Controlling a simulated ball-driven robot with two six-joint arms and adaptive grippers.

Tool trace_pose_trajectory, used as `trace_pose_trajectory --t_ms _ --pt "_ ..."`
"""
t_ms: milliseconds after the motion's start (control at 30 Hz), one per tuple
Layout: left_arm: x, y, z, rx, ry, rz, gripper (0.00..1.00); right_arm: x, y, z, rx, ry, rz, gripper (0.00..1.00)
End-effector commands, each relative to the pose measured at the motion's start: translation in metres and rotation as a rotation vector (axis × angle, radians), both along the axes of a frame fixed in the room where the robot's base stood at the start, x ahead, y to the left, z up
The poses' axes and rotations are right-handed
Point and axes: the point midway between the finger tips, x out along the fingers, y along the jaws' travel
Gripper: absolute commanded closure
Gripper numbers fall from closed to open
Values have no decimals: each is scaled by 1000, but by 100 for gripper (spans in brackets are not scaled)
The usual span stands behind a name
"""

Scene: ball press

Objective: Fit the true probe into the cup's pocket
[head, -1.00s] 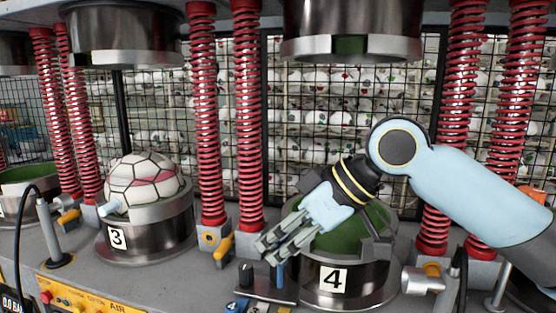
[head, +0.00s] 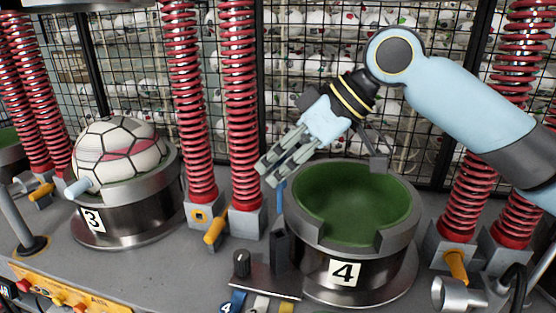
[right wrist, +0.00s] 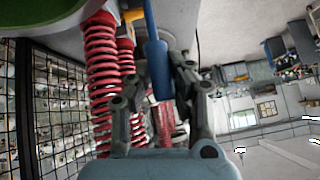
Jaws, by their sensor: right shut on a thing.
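My right gripper (head: 270,172) is shut on a blue probe (right wrist: 157,62) and holds it up, beside the left rim of cup 4 (head: 345,245). In the head view only a short blue length of the probe (head: 280,196) shows below the fingers. In the right wrist view the probe stands between the two fingers (right wrist: 157,85), its far end running out of the top. Which recess is the pocket I cannot tell for sure. My left gripper is not in view.
A dark stand (head: 264,287) with upright dark parts and numbered tags (head: 233,303) sits left of cup 4. Red springs (head: 240,105) flank the cups. A ball (head: 118,155) rests in cup 3 (head: 135,215). Wire mesh closes the back.

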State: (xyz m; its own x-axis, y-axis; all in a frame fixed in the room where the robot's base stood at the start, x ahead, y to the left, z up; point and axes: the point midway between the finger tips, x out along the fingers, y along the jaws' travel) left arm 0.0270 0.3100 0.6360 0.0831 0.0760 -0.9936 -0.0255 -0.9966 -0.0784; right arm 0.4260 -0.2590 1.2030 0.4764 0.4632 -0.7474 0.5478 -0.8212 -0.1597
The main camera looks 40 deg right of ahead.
Motion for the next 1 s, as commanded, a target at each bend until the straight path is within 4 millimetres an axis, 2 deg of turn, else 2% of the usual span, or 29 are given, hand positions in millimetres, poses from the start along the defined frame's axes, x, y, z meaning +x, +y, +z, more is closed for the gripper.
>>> trace_pose_trajectory --t_ms 100,200,400,500,700,1000 --pt "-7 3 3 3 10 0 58 0 0 1 0 0 -1 100" --pt "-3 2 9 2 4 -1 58 0 0 3 2 0 -2 100" --pt "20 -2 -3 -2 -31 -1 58 0 0 -20 3 1 -2 100" --pt "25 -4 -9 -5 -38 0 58 0 0 -30 3 1 -2 100" --pt "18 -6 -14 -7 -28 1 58 0 0 -40 1 0 -1 100" --pt "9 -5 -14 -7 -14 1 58 0 0 -40 1 0 -1 100"
